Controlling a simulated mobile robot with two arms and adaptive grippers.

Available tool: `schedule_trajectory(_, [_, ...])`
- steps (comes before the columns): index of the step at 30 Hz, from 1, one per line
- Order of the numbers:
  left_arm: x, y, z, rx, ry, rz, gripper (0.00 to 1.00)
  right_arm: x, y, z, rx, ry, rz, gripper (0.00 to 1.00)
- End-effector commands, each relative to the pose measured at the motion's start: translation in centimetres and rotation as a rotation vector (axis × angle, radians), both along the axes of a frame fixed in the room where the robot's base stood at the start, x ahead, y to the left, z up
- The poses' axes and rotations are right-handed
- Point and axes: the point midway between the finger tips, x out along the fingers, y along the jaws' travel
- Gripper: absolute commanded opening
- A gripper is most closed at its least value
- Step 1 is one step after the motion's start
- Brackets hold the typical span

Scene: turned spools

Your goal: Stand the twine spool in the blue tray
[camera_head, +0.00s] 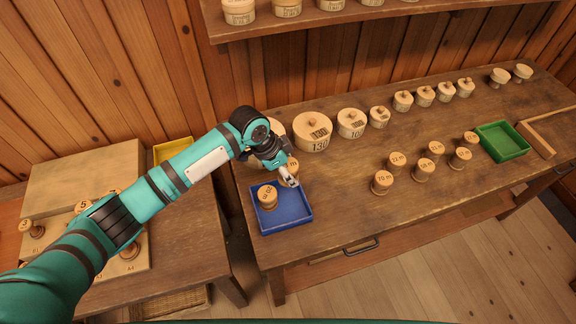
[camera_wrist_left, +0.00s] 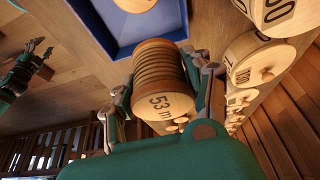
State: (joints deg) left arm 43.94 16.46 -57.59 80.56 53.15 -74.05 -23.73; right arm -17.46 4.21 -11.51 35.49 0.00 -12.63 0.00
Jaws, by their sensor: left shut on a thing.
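My left gripper (camera_head: 290,178) is shut on a ribbed wooden spool (camera_head: 290,164) at the back edge of the blue tray (camera_head: 290,219). In the left wrist view the fingers of my left gripper (camera_wrist_left: 160,98) lie on both sides of the spool (camera_wrist_left: 160,75), and its end face reads 53 m. The blue tray (camera_wrist_left: 105,38) shows beyond it. The held spool's height above the tray is hard to tell. Another spool (camera_head: 267,194) stands upright in the tray's left part. My right gripper (camera_wrist_left: 28,68) shows small at the left of the wrist view.
Large round wooden weights (camera_head: 312,130) stand in a row behind the tray. Several labelled spools (camera_head: 382,182) stand on the right of the table, near a green tray (camera_head: 502,142). The tray's right part is clear. A side table with a yellow tray (camera_head: 172,150) is at left.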

Motion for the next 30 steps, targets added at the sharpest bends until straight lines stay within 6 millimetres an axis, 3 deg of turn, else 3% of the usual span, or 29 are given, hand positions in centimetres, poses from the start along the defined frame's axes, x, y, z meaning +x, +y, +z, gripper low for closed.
schedule_trajectory(19, [0.0, 0.0, -6.8, 0.001, -0.001, 0.002, 0.18, 0.6, -0.6, -7.0, -0.007, -0.008, 0.001, 0.40])
schedule_trajectory(30, [0.0, 0.0, -10.2, 0.000, 0.000, 0.003, 0.18, 0.4, -0.6, -8.5, -0.007, -0.006, 0.001, 0.40])
